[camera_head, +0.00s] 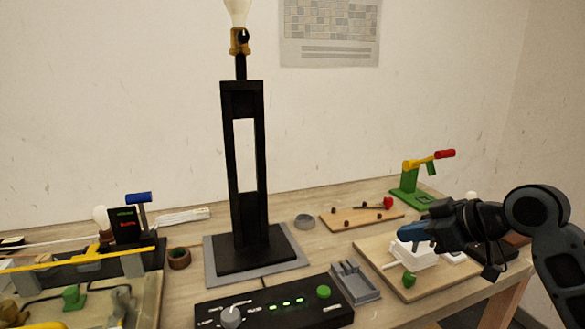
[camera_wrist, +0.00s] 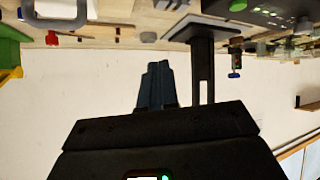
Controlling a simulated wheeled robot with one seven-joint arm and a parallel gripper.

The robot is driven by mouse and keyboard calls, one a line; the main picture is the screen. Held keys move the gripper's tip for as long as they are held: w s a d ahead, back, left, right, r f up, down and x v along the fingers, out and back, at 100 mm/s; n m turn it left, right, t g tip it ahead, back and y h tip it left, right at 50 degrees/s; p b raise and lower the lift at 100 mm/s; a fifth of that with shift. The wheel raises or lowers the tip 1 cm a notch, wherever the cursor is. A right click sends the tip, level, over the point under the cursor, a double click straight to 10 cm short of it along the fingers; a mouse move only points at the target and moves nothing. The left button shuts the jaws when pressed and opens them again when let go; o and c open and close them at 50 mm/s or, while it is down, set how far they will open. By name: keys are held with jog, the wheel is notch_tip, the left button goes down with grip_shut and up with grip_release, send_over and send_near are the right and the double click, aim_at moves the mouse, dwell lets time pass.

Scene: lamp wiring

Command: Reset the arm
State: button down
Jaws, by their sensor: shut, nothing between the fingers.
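My gripper (camera_head: 411,232) is at the right in the head view, above the wooden board with white blocks, with its blue fingers pointing left. In the wrist view the fingers (camera_wrist: 156,86) are together with nothing between them. The view there is upside down, with the wall behind the fingers. The black lamp stand (camera_head: 260,175) stands upright on a grey base in the middle of the table. It also shows in the wrist view (camera_wrist: 202,60), to the right of the fingers, apart from them.
A black control box (camera_head: 274,309) with a dial and green button is at the front. A wooden board (camera_head: 361,217) with small pegs lies at the back. A green stand (camera_head: 411,196) with a red-handled yellow lever is behind my gripper. The left side is crowded with fixtures.

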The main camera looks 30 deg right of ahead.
jog(key=w+a+m+t, duration=0.2)
jog(key=a+t, duration=0.1)
jog(key=a, duration=0.4)
jog(key=w+a+m+t, duration=0.2)
jog(key=a, duration=0.5)
jog(key=s+a+f+m+t+h, duration=0.1)
jog(key=s+a+f+m+h, duration=0.2)
jog(key=s+a+f+m, duration=0.4)
jog(key=s+a+f+h, duration=0.1)
jog(key=s+a+f, duration=0.25)
jog(key=s, duration=0.65)
jog(key=s+d+n+g, duration=0.1)
jog(key=s+n, duration=0.2)
jog(key=s, duration=0.9)
jog(key=s+d+r+n+y, duration=0.1)
jog(key=s+n, duration=0.2)
jog(key=s, duration=0.8)
jog(key=shift+s+d+r+g, duration=0.2)
jog(key=shift+s+d+g, duration=0.15)
jog(key=shift+g, duration=0.05)
